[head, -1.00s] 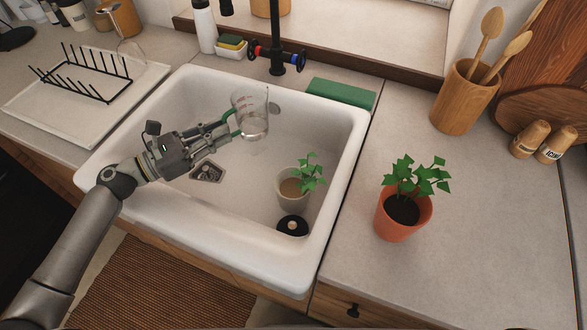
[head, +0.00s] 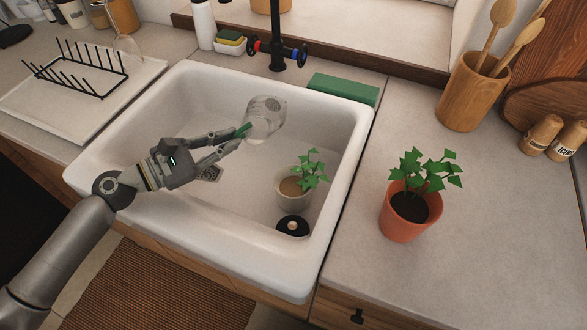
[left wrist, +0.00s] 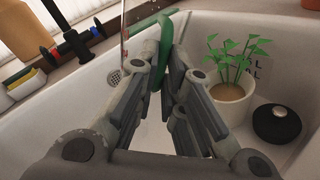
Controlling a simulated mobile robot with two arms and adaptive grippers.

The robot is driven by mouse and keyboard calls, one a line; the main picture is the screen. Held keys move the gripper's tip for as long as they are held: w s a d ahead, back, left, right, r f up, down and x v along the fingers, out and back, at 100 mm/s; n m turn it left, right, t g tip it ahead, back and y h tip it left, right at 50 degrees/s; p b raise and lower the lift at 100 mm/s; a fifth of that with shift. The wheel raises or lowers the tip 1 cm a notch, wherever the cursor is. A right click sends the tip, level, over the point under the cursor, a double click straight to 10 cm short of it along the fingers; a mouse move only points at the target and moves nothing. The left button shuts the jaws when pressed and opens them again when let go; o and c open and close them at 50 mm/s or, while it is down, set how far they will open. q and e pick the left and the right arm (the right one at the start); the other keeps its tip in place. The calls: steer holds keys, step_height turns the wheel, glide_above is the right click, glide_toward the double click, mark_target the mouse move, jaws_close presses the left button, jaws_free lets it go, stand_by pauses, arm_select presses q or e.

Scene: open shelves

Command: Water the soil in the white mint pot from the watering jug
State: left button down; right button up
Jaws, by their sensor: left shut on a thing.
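The white mint pot (head: 293,196) stands upright in the sink, with light brown soil and green leaves. It also shows in the left wrist view (left wrist: 232,98), right of my fingers. My left gripper (head: 241,131) is shut on the green handle of the clear watering jug (head: 265,118). The jug is held over the sink, tilted, above and to the left of the mint pot. In the left wrist view the green handle (left wrist: 165,40) sits between the fingers; most of the jug is hidden. No stream of water shows. My right gripper is not in view.
The white sink (head: 120,205) surrounds the pot, with a round black plug (head: 292,226) beside it. A black tap (head: 278,40) stands behind. A terracotta pot (head: 405,218) with a plant is on the right counter. A green sponge block (head: 343,89) lies on the back rim.

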arm_select(q)
steer(key=shift+s+d+r+m+y, duration=0.3)
steer(key=shift+s+d+m, duration=0.2)
steer(key=shift+m, duration=0.6)
steer(key=shift+f+m+b, duration=0.3)
steer(key=shift+m+b, duration=0.25)
steer(key=shift+m, duration=0.55)
steer(key=shift+s+d+f+m+t+y, duration=0.1)
steer(key=shift+f+m+t+y, duration=0.15)
steer(key=shift+m, duration=0.35)
steer(key=shift+s+d+f+m+y, duration=0.15)
steer(key=shift+f+m+y, duration=0.15)
steer(key=shift+m, duration=0.5)
steer(key=p, duration=0.2)
steer(key=shift+s+d+r+m+t+p, duration=0.25)
steer(key=shift+s+d+r+m+p, duration=0.05)
steer(key=shift+s+r+m+p, duration=0.1)
steer(key=shift+w+f, duration=0.1)
